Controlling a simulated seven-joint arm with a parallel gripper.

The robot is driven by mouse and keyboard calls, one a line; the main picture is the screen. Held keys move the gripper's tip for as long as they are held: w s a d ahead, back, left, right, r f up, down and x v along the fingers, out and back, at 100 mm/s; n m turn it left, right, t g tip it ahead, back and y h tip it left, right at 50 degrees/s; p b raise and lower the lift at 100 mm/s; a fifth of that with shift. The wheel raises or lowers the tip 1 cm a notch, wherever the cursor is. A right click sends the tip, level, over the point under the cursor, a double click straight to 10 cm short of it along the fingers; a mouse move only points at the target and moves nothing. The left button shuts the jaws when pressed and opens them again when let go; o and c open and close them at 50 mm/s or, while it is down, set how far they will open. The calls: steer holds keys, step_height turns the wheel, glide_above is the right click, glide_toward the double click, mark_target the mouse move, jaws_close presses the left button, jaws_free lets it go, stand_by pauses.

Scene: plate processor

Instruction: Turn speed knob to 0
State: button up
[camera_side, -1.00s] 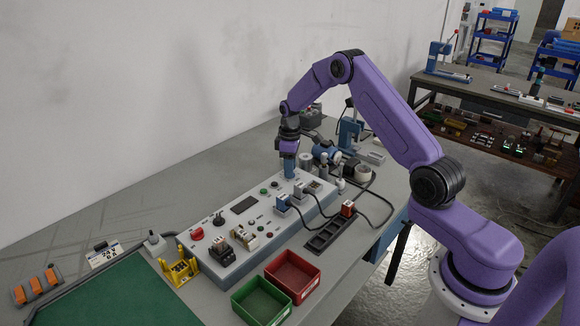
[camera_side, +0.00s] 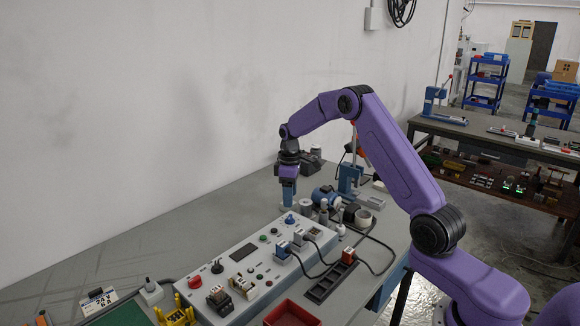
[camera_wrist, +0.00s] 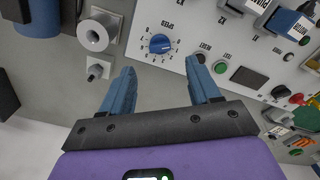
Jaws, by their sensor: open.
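The speed knob (camera_wrist: 160,43) is a round blue dial with a white mark and a printed scale around it, under the word SPEED. I cannot read which number it points at. In the side view the knob (camera_side: 290,219) stands at the far end of the grey control panel (camera_side: 207,274). My gripper (camera_wrist: 162,68) is open and empty, with two blue fingers pointing at the panel. In the wrist view the knob lies just beyond the fingertips, between their lines, untouched. In the side view my gripper (camera_side: 288,203) hangs just above and behind the knob.
A green button (camera_wrist: 220,67) and a dark display (camera_wrist: 248,77) sit beside the knob. Blue plug-in blocks (camera_wrist: 285,21) stand on the panel. Metal cylinders (camera_wrist: 96,36) stand off the panel's end. A red bin (camera_side: 291,314) is at the front.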

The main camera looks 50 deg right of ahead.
step_height(320, 180, up, 10)
steer(key=shift+r, duration=0.25)
stand_by(0.4)
steer(key=s+a+r+n, duration=0.15)
steer(key=s+a, duration=0.35)
steer(key=a, duration=0.7)
steer(key=s+a+r+n, duration=0.1)
steer(key=s+a, duration=0.4)
steer(key=s, duration=0.3)
steer(key=s+a+n, duration=0.1)
steer(key=s+a, duration=0.4)
steer(key=s, duration=0.2)
steer(key=s+d+f+n, duration=0.1)
steer(key=s, duration=0.9)
steer(key=s+d+f+n, duration=0.1)
steer(key=s+f+n, duration=0.1)
steer(key=s, duration=0.9)
steer(key=shift+s+f, duration=0.15)
steer(key=shift+s, duration=0.15)
